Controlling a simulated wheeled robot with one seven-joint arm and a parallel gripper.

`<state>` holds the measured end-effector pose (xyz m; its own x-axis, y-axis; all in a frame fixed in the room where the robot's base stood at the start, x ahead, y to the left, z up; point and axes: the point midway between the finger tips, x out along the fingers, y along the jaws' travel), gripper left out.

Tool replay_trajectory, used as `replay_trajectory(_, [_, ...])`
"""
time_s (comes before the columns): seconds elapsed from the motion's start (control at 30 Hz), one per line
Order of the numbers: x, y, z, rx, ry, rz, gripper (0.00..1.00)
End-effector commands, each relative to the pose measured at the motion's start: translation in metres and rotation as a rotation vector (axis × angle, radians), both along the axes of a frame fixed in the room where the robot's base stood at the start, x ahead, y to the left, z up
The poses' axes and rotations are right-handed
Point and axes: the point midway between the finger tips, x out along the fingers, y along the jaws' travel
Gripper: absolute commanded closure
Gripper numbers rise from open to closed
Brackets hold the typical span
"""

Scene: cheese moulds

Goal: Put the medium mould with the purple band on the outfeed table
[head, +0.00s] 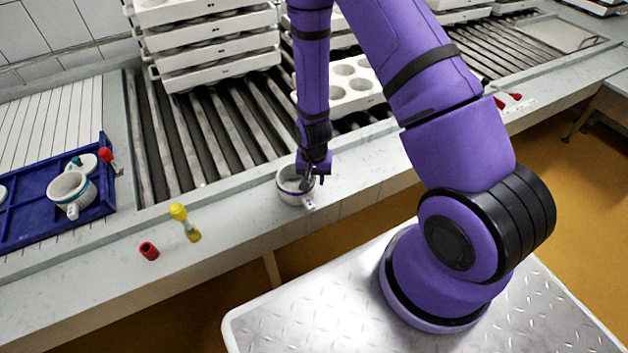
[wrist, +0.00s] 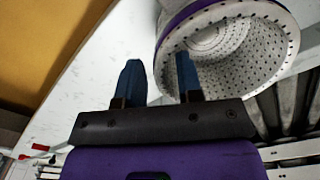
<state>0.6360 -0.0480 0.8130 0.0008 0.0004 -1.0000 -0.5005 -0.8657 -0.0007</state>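A white mould with a purple band (head: 287,197) stands on the pale ledge in front of the roller conveyor, its handle facing the front. In the wrist view the mould (wrist: 262,65) shows its perforated inside and part of the purple band. My gripper (head: 310,178) is over the mould's right side. In the wrist view my gripper (wrist: 160,80) has its two blue fingers apart, with the right one overlapping the mould's opening and the left one outside it. I cannot tell whether either finger touches the wall. Which surface is the outfeed table is unclear.
A blue crate (head: 103,206) at the left holds a mould with a teal band (head: 70,190). Stacked white trays (head: 220,65) stand on the roller conveyor (head: 205,130). A white slatted surface (head: 45,125) lies far left.

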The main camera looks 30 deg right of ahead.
Motion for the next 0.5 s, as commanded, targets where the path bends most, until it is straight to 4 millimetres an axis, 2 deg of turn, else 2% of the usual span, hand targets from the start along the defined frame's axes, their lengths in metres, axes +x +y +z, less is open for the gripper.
replay_trajectory(0.5, [0.000, 0.000, 0.081, 0.000, -0.004, 0.001, 0.67])
